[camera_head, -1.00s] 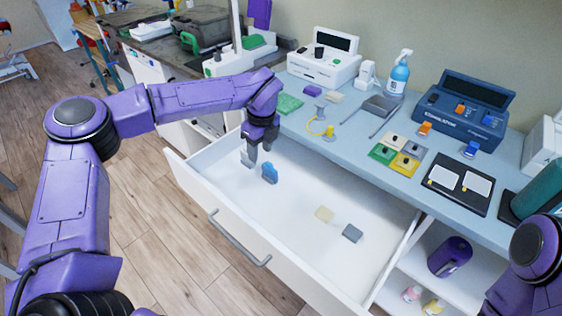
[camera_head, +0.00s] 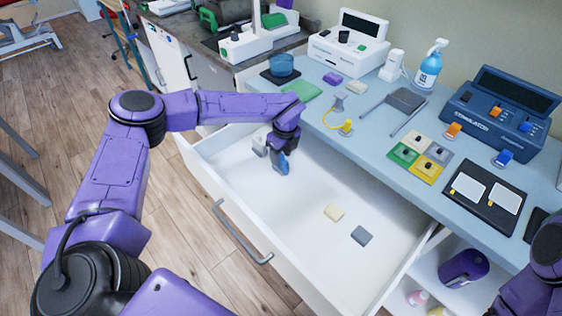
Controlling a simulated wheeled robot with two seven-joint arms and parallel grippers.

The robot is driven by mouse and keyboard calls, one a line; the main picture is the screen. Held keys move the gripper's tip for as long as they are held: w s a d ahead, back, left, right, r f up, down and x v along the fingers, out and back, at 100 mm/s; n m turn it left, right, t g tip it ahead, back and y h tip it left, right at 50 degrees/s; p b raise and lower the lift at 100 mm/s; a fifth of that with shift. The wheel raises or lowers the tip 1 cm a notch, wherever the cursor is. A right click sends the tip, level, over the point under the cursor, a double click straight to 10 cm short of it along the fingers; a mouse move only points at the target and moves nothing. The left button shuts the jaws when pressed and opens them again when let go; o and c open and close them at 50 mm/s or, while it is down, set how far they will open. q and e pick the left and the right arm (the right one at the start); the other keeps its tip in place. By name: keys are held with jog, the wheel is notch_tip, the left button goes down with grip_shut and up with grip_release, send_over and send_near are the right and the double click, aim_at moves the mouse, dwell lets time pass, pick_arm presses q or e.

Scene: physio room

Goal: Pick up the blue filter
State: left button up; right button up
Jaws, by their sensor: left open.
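The blue filter (camera_head: 282,165) stands in the open white drawer (camera_head: 310,185), toward its far left part. My left gripper (camera_head: 274,152) is open and points down right at the filter, its fingers beside or around its upper part. I cannot tell whether they touch it, as the wrist and fingers hide part of it. My right gripper is out of view; only part of my right arm shows at the right edge.
A cream block (camera_head: 334,212) and a grey block (camera_head: 361,235) lie in the drawer, with clear floor around them. The counter above holds a blue stimulator (camera_head: 490,112), coloured pads (camera_head: 420,156) and a spray bottle (camera_head: 429,66). The drawer handle (camera_head: 240,235) sticks out in front.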

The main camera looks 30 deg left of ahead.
pick_arm(q)
grip_shut()
dwell(0.3)
